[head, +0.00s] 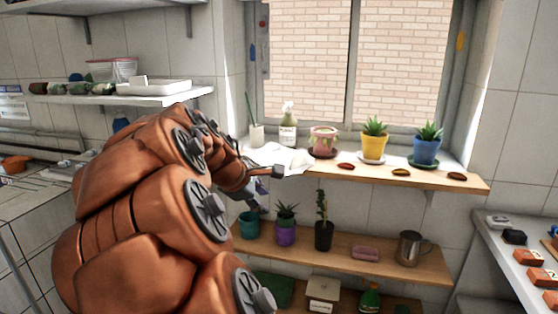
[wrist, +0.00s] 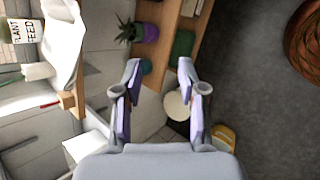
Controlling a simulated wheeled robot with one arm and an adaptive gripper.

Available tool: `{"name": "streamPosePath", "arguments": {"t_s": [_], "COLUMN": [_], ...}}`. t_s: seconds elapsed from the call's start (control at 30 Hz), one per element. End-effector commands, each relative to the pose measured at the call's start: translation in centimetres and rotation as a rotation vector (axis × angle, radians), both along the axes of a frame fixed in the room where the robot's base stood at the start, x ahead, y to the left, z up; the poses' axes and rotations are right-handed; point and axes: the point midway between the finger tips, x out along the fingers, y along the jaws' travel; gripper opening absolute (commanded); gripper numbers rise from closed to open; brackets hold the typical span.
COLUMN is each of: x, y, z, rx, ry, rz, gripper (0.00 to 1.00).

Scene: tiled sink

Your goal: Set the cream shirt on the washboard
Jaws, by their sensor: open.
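A crumpled white or cream cloth, seemingly the cream shirt (head: 290,160), lies at the left end of the wooden windowsill shelf, draped at its front edge. It also shows at the upper left of the wrist view (wrist: 62,40). My gripper (wrist: 160,72) is open and empty, its two lavender-grey fingers spread. It is apart from the cloth, which lies to the left of the fingers in the wrist view. In the head view my arm hides most of the gripper (head: 258,195), which is just below the cloth. I cannot make out a washboard in either view.
The windowsill shelf (head: 440,182) also holds a spray bottle (head: 288,125) and several potted plants. A lower shelf (head: 390,262) holds pots and a metal mug (head: 410,247). A counter (head: 510,260) stands at the right. The wrist view shows open floor (wrist: 260,110).

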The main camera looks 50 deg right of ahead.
Motion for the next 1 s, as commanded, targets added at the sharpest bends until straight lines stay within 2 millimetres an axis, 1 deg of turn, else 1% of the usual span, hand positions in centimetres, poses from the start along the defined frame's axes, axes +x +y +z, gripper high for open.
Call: {"name": "streamPosePath", "arguments": {"t_s": [0.03,0.2,0.33,0.4,0.5,0.6,0.7,0.8,1.0], "x": [0.5,2.2,3.8,4.5,5.6,6.6,7.4,7.7,7.9], "y": [-2.0,-7.9,-12.1,-14.3,-17.0,-19.1,-20.6,-21.3,-22.3], "z": [0.6,2.9,3.9,4.0,4.2,3.9,3.6,3.4,3.2], "rx": [-0.042,-0.173,-0.256,-0.29,-0.332,-0.361,-0.38,-0.389,-0.394], "ry": [0.042,0.229,0.391,0.485,0.614,0.721,0.798,0.843,0.862], "rz": [0.028,0.158,0.266,0.324,0.406,0.48,0.534,0.565,0.578], "gripper": [0.41,0.41,0.41,0.41,0.41,0.41,0.41,0.41,0.41]}}
